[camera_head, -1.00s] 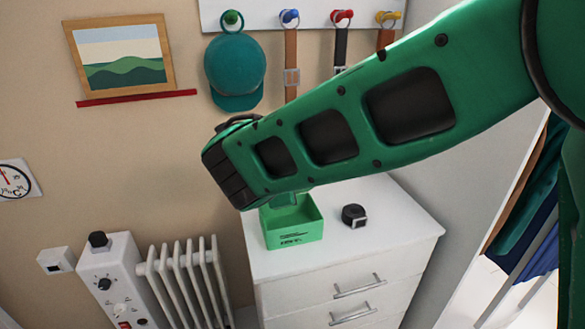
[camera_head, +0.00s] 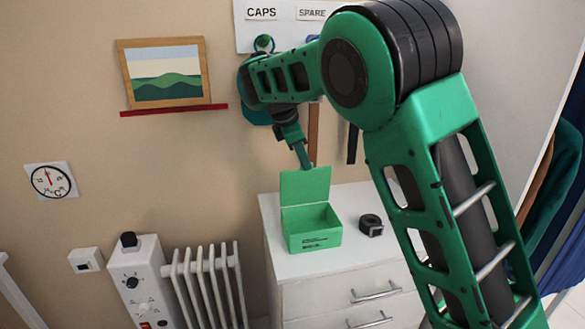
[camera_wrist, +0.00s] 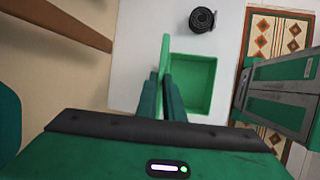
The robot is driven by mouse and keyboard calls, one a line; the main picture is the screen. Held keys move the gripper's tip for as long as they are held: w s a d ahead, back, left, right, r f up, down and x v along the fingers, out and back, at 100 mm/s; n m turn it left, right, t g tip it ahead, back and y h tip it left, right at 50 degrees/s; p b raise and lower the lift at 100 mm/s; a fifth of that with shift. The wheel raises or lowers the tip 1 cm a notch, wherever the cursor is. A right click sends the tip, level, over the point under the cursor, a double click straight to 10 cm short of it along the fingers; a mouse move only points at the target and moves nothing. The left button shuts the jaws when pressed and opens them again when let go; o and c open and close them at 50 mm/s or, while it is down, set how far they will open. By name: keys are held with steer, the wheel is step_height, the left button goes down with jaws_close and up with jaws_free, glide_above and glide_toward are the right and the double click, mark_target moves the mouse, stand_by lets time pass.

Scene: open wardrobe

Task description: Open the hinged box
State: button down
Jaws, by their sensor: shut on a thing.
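The green hinged box (camera_head: 315,238) stands on top of the white dresser. Its lid (camera_head: 306,186) is upright at the back edge, so the box is open and its inside shows empty. In the wrist view the box's open tray (camera_wrist: 207,85) lies to the right of the lid (camera_wrist: 165,57), which is seen edge-on. My gripper (camera_head: 305,164) comes down from above to the lid's top edge. In the wrist view my gripper (camera_wrist: 164,80) has its fingers close together at the lid, shut on it. The exact contact is partly hidden by the fingers.
A dark coiled item (camera_head: 371,225) lies on the dresser (camera_head: 277,222) to the right of the box; it also shows in the wrist view (camera_wrist: 202,19). A white radiator (camera_head: 208,283) stands left of the dresser. Caps and belts hang on the wall behind my arm.

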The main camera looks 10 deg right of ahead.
steer(key=shift+w, duration=1.5)
steer(key=c, duration=1.9)
jaws_free()
steer(key=v, duration=1)
steer(key=shift+a+r, duration=0.15)
steer(key=shift+r, duration=0.2)
